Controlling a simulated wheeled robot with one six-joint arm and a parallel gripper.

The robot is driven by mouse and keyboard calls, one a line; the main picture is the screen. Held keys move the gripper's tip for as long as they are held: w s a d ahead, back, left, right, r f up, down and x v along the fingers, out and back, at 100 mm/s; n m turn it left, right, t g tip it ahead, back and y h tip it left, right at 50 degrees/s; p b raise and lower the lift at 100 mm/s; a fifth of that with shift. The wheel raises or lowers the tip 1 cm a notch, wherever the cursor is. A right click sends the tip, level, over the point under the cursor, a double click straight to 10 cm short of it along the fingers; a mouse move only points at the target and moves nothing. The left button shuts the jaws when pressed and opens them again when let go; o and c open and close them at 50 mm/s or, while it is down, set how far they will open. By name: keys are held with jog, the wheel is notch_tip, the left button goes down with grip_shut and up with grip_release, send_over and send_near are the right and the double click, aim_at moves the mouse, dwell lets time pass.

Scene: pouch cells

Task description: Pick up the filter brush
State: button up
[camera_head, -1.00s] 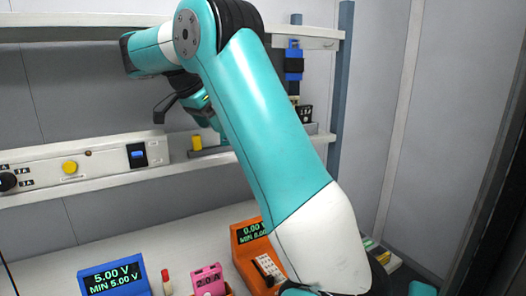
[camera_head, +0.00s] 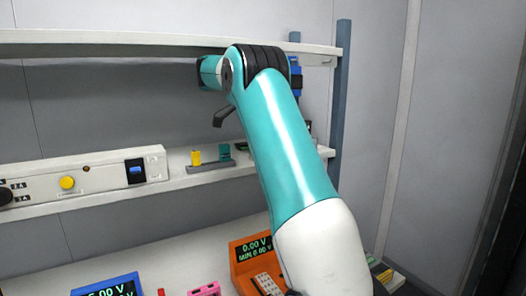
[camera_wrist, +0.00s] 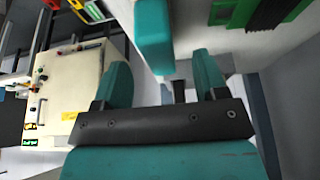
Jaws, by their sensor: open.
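My gripper (camera_wrist: 161,60) is open and empty in the wrist view, its two teal fingers spread apart. A teal block-like piece (camera_wrist: 153,35) lies just beyond the fingertips, between their lines. A green piece with a dark ridged strip (camera_wrist: 265,10) is at the upper right of that view. I cannot tell for sure which of these is the filter brush. In the head view, a small teal piece (camera_head: 225,152) stands on the lower shelf. My gripper is mostly hidden behind my arm there; a dark part hangs above that piece.
The lower shelf (camera_head: 110,198) also holds a yellow piece (camera_head: 196,158) and a panel with a yellow button (camera_head: 67,183). A blue post (camera_head: 340,90) and upper shelf edge (camera_head: 130,40) are close to my arm. An orange meter (camera_head: 252,262) is on the bench below.

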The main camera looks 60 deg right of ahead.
jog(key=b+x, duration=0.4)
jog(key=x, duration=0.1)
jog(key=shift+f, duration=0.1)
jog(key=c, duration=1)
